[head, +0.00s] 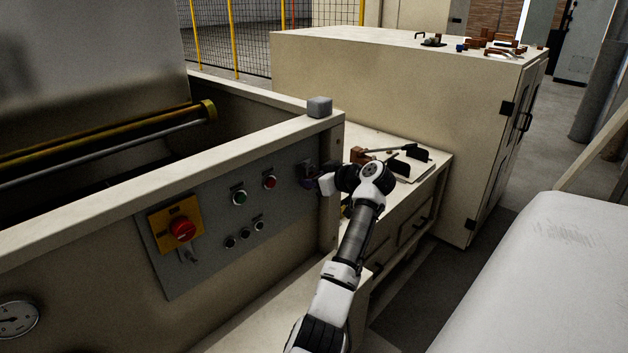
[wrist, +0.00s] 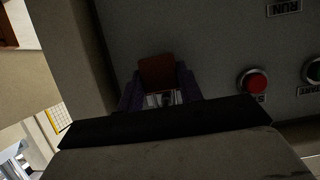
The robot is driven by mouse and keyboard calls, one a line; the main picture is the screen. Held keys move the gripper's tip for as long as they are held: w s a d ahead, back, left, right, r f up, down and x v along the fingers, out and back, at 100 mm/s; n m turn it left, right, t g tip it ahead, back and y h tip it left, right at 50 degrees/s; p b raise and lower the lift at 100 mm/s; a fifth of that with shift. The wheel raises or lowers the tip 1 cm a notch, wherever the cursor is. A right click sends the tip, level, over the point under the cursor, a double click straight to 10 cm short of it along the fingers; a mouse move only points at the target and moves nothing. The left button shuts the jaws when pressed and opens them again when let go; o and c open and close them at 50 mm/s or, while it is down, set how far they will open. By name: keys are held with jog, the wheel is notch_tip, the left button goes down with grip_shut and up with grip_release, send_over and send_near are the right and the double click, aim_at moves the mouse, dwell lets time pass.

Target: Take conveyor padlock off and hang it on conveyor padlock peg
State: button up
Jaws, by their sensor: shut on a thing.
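My gripper (head: 314,183) is at the right end of the grey control panel, close to its face. In the wrist view its two dark fingers (wrist: 158,92) are shut on a reddish-brown block with a silvery part beside it, which looks like the conveyor padlock (wrist: 158,72). In the head view the gripper mostly hides it. I cannot make out the padlock peg, nor whether the padlock touches anything on the panel. A red rotary switch (head: 182,230) on a yellow plate sits at the panel's left, with a small grey piece hanging below it.
A green button (head: 239,197) and a red button (head: 270,182) are left of my gripper; the red one also shows in the wrist view (wrist: 255,83). A bench (head: 435,170) with tools stands behind my wrist. A large beige cabinet (head: 400,100) is beyond it.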

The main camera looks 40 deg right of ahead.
jog(key=o, duration=1.1)
jog(key=b+v, duration=0.4)
jog(key=v, duration=1)
jog(key=shift+w+r, duration=0.1)
